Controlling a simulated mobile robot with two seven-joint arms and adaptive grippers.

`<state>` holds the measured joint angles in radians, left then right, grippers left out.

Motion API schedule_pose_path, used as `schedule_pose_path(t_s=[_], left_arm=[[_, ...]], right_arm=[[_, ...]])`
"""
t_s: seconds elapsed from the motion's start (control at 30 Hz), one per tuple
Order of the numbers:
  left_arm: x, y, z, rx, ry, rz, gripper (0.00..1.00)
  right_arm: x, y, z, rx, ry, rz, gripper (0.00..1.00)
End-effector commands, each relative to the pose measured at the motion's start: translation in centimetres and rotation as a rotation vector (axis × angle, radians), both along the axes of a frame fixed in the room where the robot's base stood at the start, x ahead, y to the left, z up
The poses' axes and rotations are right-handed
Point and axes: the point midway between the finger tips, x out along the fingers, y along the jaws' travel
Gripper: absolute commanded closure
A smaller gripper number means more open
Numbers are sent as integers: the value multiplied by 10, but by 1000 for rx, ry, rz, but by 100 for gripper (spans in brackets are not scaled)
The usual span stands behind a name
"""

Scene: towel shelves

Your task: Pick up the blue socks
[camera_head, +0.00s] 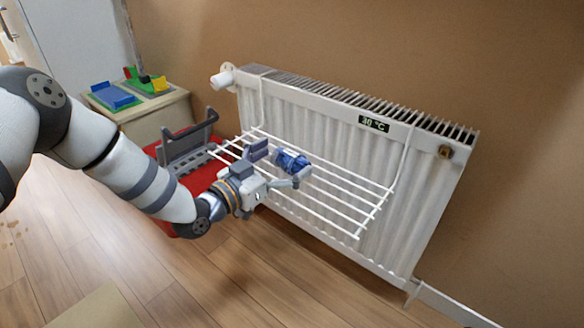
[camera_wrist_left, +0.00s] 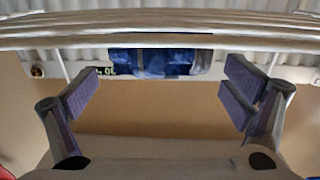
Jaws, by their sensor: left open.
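The blue socks (camera_head: 291,160) are a small rolled bundle on the white wire drying rack (camera_head: 345,205) that hangs on the radiator. My left gripper (camera_head: 277,167) is open and empty at the rack's left part, its two fingers apart just in front of the socks. In the left wrist view the socks (camera_wrist_left: 150,62) lie beyond the open fingers (camera_wrist_left: 160,95), between them from side to side. A pale rack bar crosses above the socks there and covers their upper part. My right gripper is not in view.
The white radiator (camera_head: 330,135) with a small temperature display (camera_head: 374,123) stands against the brown wall. A red item (camera_head: 205,178) with a grey rack-like holder (camera_head: 188,145) is left of the drying rack. A small cabinet (camera_head: 150,112) holds colourful blocks. The wooden floor in front is largely clear.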

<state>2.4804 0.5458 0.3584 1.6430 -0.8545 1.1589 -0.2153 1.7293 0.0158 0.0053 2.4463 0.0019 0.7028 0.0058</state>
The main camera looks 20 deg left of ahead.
Motion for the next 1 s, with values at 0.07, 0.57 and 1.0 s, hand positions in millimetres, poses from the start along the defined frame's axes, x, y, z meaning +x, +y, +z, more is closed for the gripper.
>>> schedule_pose_path(t_s=[0.07,0.57,1.0], left_arm=[[13,-5,-7,1,3,-1,6],[22,-9,-2,1,2,1,49],[22,-9,8,0,0,0,57]], right_arm=[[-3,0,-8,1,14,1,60],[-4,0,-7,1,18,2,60],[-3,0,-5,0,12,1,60]])
